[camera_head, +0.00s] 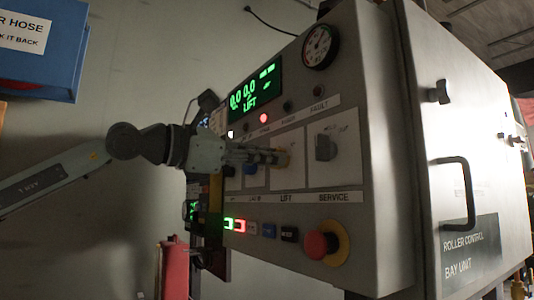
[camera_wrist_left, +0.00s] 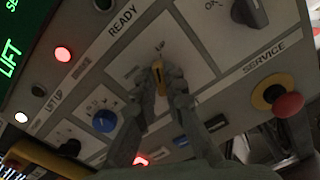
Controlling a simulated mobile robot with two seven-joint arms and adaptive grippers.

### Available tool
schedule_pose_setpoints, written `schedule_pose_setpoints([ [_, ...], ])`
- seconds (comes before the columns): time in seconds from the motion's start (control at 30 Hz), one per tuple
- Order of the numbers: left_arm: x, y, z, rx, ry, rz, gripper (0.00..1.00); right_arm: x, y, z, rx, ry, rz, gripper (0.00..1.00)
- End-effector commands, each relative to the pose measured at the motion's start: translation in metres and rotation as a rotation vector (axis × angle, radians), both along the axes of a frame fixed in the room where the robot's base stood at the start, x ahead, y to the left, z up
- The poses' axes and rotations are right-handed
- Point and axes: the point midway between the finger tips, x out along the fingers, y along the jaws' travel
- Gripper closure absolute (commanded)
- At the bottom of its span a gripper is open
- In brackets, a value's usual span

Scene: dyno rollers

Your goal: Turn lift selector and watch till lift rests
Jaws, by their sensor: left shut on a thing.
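The lift selector is a small yellow knob (camera_head: 285,159) on the grey control panel, above the LIFT label. It also shows in the left wrist view (camera_wrist_left: 158,73), with a mark reading UP just above it. My left gripper (camera_head: 280,157) reaches in from the left and is shut on this knob; in the left wrist view its two fingers (camera_wrist_left: 165,88) sit either side of it. The fingers hide part of the knob. The green display (camera_head: 252,88) shows zeros and the word LIFT. A red lamp (camera_head: 263,118) is lit below it. My right gripper is not in view.
A dark selector (camera_head: 324,148) sits right of the lift knob, above SERVICE. A red emergency button (camera_head: 317,245) on a yellow collar juts out below. A blue knob (camera_wrist_left: 104,121) is close to my fingers. A cabinet door handle (camera_head: 458,195) is at right.

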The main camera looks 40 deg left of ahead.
Motion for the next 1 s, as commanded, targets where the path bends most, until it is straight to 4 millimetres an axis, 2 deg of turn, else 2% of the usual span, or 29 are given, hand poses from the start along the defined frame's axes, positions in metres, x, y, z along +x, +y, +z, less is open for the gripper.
schedule_pose_setpoints([
  [0.4, 0.001, 0.001, -0.002, 0.175, -0.068, 0.003, 1.0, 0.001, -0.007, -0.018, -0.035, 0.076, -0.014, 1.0],
  [0.97, 0.002, 0.001, -0.002, 0.2, -0.079, 0.004, 1.0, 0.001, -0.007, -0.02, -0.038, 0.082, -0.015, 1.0],
  [1.0, 0.002, 0.001, -0.002, 0.2, -0.079, 0.004, 0.85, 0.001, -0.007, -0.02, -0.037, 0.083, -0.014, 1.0],
])
